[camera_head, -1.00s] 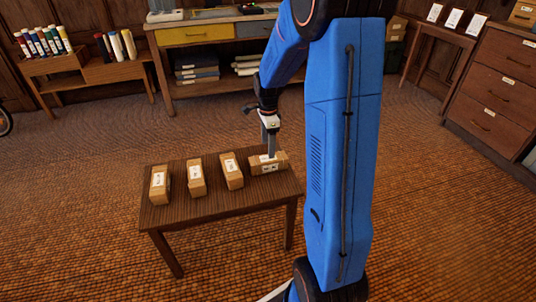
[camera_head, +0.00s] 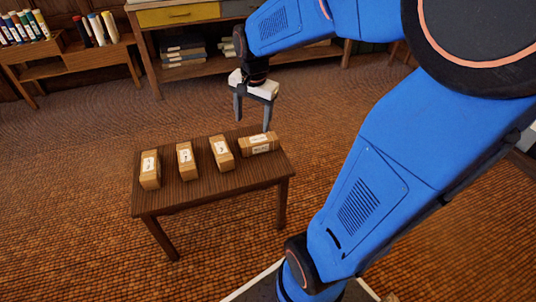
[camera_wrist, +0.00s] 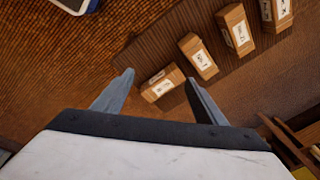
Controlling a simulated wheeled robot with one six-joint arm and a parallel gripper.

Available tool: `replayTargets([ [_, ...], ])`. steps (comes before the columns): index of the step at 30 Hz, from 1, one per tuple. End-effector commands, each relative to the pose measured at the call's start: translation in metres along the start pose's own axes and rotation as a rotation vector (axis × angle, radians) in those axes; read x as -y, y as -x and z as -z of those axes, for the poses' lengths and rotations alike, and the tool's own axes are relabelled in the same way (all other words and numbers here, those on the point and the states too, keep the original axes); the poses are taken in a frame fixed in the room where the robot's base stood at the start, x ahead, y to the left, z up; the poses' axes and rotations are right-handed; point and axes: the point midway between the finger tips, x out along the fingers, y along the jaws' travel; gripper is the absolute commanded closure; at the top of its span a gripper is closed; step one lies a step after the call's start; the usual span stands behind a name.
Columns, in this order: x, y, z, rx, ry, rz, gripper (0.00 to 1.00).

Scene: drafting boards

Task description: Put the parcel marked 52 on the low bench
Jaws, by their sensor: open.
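The low bench (camera_head: 210,198) is a small dark wooden table in the head view. A brown parcel (camera_head: 259,144) with white labels lies crosswise at its right end; it also shows in the wrist view (camera_wrist: 162,84). Three other labelled parcels stand in a row to its left: left (camera_head: 150,170), middle (camera_head: 186,161) and right (camera_head: 222,153). The label marks are too small to read, so I cannot tell which is 52. My gripper (camera_head: 252,126) is open and empty, above and just behind the crosswise parcel. In the wrist view that parcel appears between the fingers, apart from them.
A large desk (camera_head: 150,50) with a yellow drawer and books below stands behind the bench. A shelf unit (camera_head: 105,56) with coloured rolls is at the back left. Woven floor is clear around the bench. The bench's front strip is bare.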

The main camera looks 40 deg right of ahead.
Motion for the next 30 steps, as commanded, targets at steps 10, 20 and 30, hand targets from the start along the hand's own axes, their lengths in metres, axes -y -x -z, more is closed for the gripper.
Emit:
replayTargets([
  [10,-0.051,0.046,-0.073,-0.076,0.479,0.088,0.35],
  [20,-0.103,0.061,-0.129,-0.165,0.904,0.143,0.35],
  [30,-0.122,0.061,-0.147,-0.203,1.063,0.156,0.35],
])
